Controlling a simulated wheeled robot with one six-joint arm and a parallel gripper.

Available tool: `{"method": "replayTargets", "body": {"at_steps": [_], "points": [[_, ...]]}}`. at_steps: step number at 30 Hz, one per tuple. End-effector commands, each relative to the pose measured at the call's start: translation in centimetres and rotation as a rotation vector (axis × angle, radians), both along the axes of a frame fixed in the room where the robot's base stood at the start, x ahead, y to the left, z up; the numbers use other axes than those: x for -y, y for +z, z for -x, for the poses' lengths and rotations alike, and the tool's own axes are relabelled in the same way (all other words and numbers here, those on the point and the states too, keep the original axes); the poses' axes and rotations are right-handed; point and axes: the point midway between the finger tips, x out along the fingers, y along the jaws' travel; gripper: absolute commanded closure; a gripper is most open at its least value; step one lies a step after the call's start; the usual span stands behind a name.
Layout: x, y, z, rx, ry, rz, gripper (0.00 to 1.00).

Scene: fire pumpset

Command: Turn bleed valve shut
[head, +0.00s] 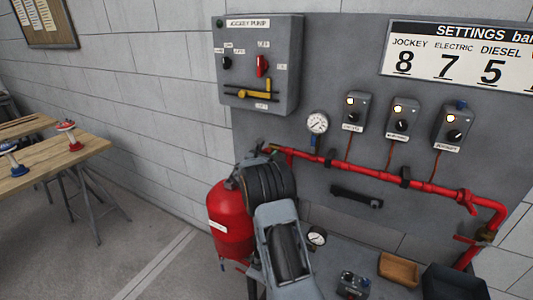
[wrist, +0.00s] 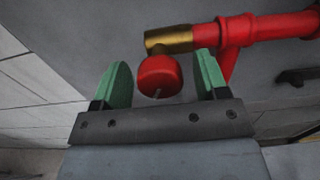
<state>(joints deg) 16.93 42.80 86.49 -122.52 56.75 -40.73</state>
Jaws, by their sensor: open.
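In the wrist view, a red round knob (wrist: 158,72) sits on a brass fitting (wrist: 169,41) at the end of a red pipe (wrist: 265,26). I take it for the bleed valve. My gripper (wrist: 163,66) is open, with one green finger on each side of the knob. A gap shows on both sides, and the knob appears ungripped. In the head view my arm reaches the left end of the red pipe (head: 340,163). It hides most of the knob and fingers there.
A jockey pump box (head: 257,65) hangs above my gripper, with a gauge (head: 317,122) to its right. Several small switch boxes (head: 403,119) line the panel. A red tank (head: 231,222) stands beside my arm. A wooden table (head: 60,157) is at left, with bare floor between.

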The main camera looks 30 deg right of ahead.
Motion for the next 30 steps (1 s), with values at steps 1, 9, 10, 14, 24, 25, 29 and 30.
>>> {"method": "replayTargets", "body": {"at_steps": [1,9,10,14,24,25,29,30], "points": [[0.1,-0.03,-0.04,-0.001,0.0,0.0,0.33],[0.14,-0.06,-0.06,-0.001,0.0,0.0,0.33],[0.14,-0.05,-0.06,0.0,0.0,-0.001,0.36],[0.13,-0.04,-0.06,0.0,0.0,-0.001,0.48],[0.11,-0.03,-0.06,0.0,0.0,-0.001,0.81],[0.11,-0.03,-0.06,0.0,0.0,-0.001,0.82],[0.11,-0.15,-0.06,0.007,0.0,-0.004,0.82],[0.11,-0.21,-0.06,0.014,0.0,-0.008,0.82]]}}
